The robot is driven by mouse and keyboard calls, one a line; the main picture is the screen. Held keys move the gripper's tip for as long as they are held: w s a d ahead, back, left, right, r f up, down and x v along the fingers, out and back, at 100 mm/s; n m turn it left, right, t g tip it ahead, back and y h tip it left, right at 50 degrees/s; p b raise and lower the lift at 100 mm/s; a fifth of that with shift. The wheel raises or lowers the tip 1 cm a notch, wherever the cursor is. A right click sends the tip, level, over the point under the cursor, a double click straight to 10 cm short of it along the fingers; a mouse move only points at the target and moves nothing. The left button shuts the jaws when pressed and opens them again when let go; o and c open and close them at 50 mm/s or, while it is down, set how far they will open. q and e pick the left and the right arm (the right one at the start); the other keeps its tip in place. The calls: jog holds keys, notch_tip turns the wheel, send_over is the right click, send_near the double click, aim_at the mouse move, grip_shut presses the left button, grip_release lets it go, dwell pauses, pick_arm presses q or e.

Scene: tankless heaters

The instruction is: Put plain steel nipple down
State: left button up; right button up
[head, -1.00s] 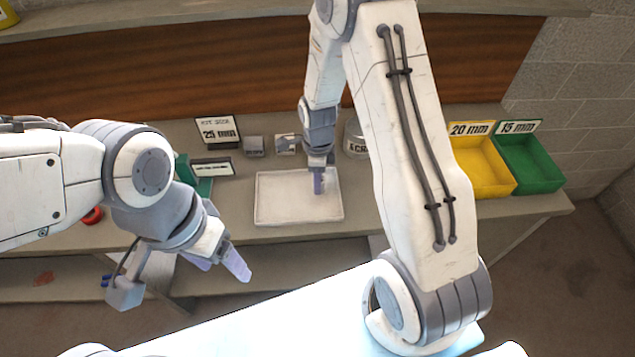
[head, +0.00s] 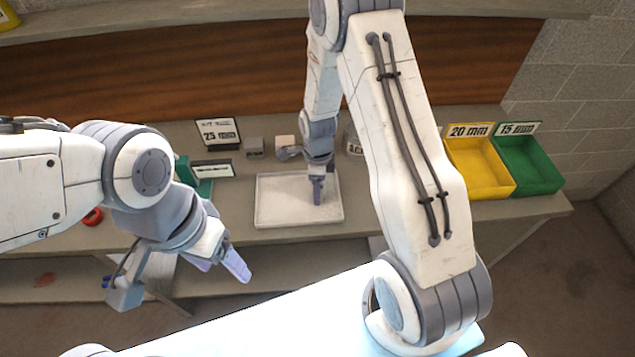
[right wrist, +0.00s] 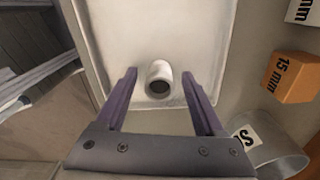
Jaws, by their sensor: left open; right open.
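The plain steel nipple (right wrist: 159,76), a short pale tube with a dark open end, is on the white tray (head: 275,205). In the right wrist view it lies between the two spread fingers of my right gripper (right wrist: 158,92), with a gap on each side. In the head view my right gripper (head: 317,190) points down over the right half of the tray, and the nipple cannot be made out there. My left gripper (head: 222,262) is open and empty, in front of the bench's front edge.
A yellow 20 mm bin (head: 480,170) and a green 15 mm bin (head: 530,165) stand at the right. A 25 mm sign (head: 218,133) stands back left. An orange 15 mm block (right wrist: 289,78) and a labelled can (right wrist: 272,140) are beside the tray. The tray's left half is clear.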

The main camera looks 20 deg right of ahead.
notch_tip(320, 180, up, 11)
jog(key=b, duration=0.2)
jog(key=s+a+r+n, duration=0.5)
jog(key=a+n, duration=0.2)
jog(key=n, duration=0.1)
jog(key=s+a+r+n, duration=0.2)
jog(key=s+a+n, duration=0.1)
jog(key=s+n, duration=0.6)
jog(key=s+a+r+n+y, duration=0.1)
jog(key=s+a+r+n, duration=0.2)
jog(key=s+n, duration=0.6)
jog(key=a+n, duration=0.1)
jog(key=n, duration=0.3)
jog(key=shift+s+a, duration=0.2)
jog(key=shift+s, duration=0.15)
